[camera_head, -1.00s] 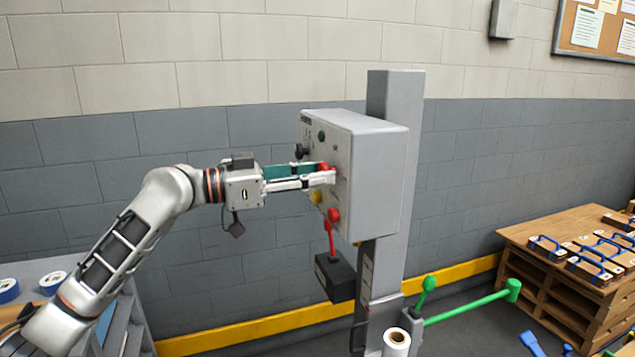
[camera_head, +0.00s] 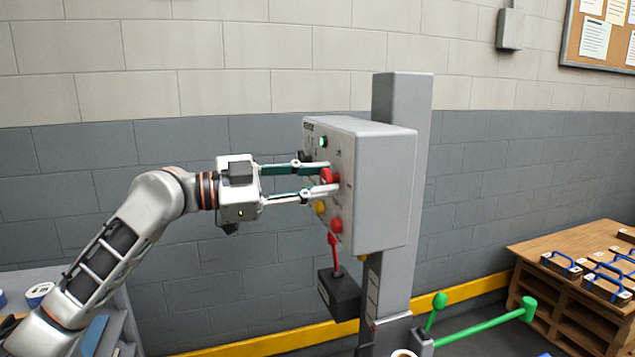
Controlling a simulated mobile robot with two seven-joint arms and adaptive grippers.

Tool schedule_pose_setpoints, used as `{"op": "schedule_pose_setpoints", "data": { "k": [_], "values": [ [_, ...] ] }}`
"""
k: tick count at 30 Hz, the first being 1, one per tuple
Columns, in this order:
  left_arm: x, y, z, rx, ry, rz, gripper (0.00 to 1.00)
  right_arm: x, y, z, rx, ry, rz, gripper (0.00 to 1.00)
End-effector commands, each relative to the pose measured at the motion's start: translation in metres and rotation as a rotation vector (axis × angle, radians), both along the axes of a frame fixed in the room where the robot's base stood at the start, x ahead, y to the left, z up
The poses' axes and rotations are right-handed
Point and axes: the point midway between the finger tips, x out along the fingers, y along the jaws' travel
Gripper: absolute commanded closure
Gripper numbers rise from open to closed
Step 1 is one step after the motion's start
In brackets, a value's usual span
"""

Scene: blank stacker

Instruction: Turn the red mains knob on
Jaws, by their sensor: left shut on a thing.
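The red mains knob (camera_head: 328,176) is on the front face of the grey control box (camera_head: 382,190), which is mounted on a grey post. My left gripper (camera_head: 328,178) reaches in from the left, its two fingers one above the other and shut on the red knob. The fingers hide part of the knob. A small green lamp (camera_head: 323,142) near the top of the panel looks bright. My right gripper is not in view.
Below the knob are a yellow button (camera_head: 320,207) and a red button (camera_head: 336,225). A red lever (camera_head: 334,251) on a black box (camera_head: 339,292) stands below the panel. Green levers (camera_head: 485,322) stick out at lower right. A wooden pallet stack (camera_head: 530,252) stands at right.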

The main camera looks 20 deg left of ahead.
Motion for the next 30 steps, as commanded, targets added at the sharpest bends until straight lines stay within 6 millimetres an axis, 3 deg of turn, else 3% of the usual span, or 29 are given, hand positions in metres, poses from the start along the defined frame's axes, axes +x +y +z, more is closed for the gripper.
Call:
{"op": "schedule_pose_setpoints", "data": {
  "k": [10,11,12,13,23,30],
  "values": [
    [0.0,0.0,-0.001,0.005,-0.003,0.0,0.95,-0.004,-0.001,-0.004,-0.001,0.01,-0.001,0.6],
    [0.0,0.0,-0.001,0.005,-0.003,0.0,0.68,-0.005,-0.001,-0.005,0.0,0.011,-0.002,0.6],
    [0.0,0.0,-0.001,0.004,-0.002,0.0,0.58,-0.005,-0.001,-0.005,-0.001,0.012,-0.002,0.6],
    [0.0,0.0,0.0,0.004,-0.002,0.0,0.56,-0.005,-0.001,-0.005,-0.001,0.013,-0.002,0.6],
    [0.0,0.001,0.0,0.002,-0.002,0.001,0.56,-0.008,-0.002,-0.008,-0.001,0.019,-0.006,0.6],
    [-0.015,0.024,-0.001,0.006,-0.002,0.004,0.56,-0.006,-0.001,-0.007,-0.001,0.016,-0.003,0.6]
  ]
}}
